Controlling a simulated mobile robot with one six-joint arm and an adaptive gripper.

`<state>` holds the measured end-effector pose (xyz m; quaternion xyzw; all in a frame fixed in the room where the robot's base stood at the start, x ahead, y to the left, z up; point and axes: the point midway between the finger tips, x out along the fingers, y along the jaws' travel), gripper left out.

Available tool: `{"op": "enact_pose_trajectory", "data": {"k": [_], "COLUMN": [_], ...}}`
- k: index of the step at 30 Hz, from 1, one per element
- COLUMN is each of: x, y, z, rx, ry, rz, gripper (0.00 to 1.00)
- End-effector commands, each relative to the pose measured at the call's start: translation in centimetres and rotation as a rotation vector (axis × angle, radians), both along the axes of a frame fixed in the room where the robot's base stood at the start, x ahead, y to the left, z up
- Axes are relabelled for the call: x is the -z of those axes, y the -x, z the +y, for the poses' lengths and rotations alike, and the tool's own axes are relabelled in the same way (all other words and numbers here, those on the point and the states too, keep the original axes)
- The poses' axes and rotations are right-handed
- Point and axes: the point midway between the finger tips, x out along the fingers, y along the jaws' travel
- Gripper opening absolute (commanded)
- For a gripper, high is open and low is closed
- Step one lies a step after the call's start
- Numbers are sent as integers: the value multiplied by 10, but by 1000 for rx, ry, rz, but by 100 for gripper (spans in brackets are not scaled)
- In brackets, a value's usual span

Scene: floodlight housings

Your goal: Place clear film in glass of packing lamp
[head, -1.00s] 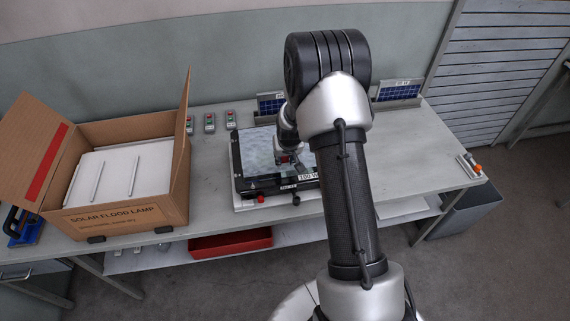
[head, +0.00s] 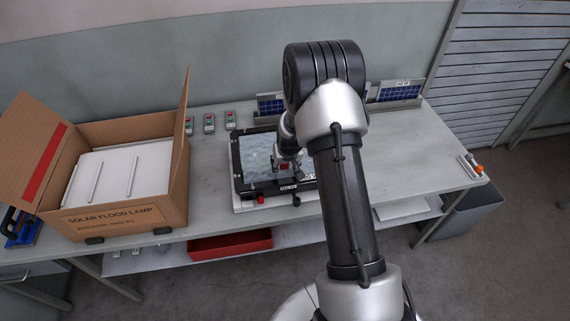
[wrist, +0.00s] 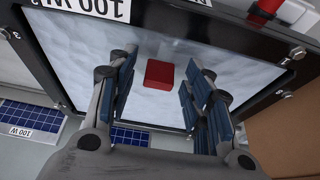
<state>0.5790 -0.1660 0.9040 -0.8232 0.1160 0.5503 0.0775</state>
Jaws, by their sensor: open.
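The lamp (head: 240,162) lies flat on the bench, a black frame around a pane. The pane looks pale, cloudy and wrinkled, like clear film (head: 256,152) over the glass; I cannot separate film from glass. The cloudy surface (wrist: 75,50) also fills the frame in the wrist view. A small red square (wrist: 160,73) shows against it, between my finger pairs. My gripper (wrist: 163,85) is open over the pane, with blue-padded fingers apart on both sides of the red square. In the head view my gripper (head: 286,170) is near the lamp's front edge. Contact cannot be told.
An open carton (head: 125,215) marked "SOLAR FLOOD LAMP", holding white panels, stands to the left. Switch boxes (head: 209,123) and small solar panels (head: 400,90) line the back. A red knob (head: 260,198) sits at the lamp's front. The bench right of my arm is mostly clear.

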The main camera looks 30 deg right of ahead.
Motion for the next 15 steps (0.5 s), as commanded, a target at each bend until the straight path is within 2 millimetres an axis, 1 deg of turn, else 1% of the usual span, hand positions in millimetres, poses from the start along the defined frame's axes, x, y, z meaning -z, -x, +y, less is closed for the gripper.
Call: {"op": "enact_pose_trajectory", "data": {"k": [5, 8, 11, 15], "x": [0, -4, -17, -45], "y": [0, 0, 3, 14], "z": [0, 0, 1, 4], "rx": [0, 0, 0, 1], "ry": [0, 0, 1, 1], "rz": [0, 0, -2, -4], "gripper": [46, 46, 46, 46]}}
